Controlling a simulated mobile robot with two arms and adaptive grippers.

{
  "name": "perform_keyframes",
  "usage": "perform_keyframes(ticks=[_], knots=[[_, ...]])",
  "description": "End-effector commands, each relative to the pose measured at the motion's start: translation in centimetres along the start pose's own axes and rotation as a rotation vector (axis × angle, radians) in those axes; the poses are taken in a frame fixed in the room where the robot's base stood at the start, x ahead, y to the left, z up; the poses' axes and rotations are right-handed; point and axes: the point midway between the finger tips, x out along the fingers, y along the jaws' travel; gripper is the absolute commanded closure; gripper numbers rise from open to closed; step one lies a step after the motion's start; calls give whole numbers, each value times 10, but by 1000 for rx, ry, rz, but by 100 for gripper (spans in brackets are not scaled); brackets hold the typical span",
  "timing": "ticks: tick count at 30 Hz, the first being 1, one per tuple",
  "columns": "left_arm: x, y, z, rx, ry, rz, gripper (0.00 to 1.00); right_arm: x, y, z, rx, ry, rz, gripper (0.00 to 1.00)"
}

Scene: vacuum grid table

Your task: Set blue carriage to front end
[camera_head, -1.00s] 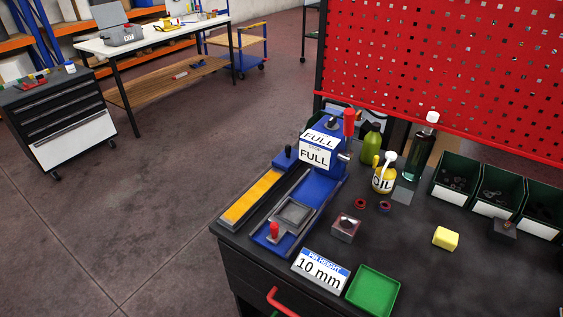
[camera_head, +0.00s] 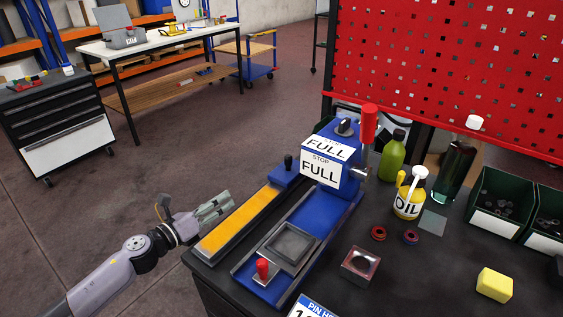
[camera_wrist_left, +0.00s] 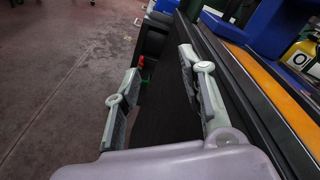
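The blue carriage (camera_head: 287,174) is a small blue block with a black knob. It sits at the far end of the yellow strip (camera_head: 240,218), against the blue machine (camera_head: 332,165) with the "FULL" and "STOP" labels. My left gripper (camera_head: 214,207) is left of the yellow strip, near the table's left edge, well short of the carriage. In the left wrist view its two fingers (camera_wrist_left: 158,64) are spread apart with nothing between them. The yellow strip (camera_wrist_left: 280,98) runs along the right there. My right gripper is not in view.
A red knob (camera_head: 262,268) and a grey square plate (camera_head: 288,246) are right of the strip. The oil bottle (camera_head: 408,198), a green bottle (camera_head: 392,156), a metal block (camera_head: 360,265) and a yellow block (camera_head: 494,285) stand farther right. Open floor lies to the left.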

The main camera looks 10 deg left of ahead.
Motion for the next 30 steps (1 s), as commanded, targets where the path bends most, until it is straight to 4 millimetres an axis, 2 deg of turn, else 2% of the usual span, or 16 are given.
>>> perform_keyframes(ticks=[1,3,6,9,13,17,23,30], knots=[[2,-20,8,120,3,-58,62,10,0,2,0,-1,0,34],[2,-48,18,271,5,-125,62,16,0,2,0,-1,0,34],[-1,-78,27,445,4,-198,62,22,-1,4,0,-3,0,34],[-4,-97,31,551,2,-242,62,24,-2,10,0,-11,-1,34],[0,-105,33,584,0,-255,62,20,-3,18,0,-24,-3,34],[13,-109,35,581,-3,-254,62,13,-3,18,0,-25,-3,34],[46,-118,34,576,-5,-253,62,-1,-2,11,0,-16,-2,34],[96,-129,29,575,-4,-253,62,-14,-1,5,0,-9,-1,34]])
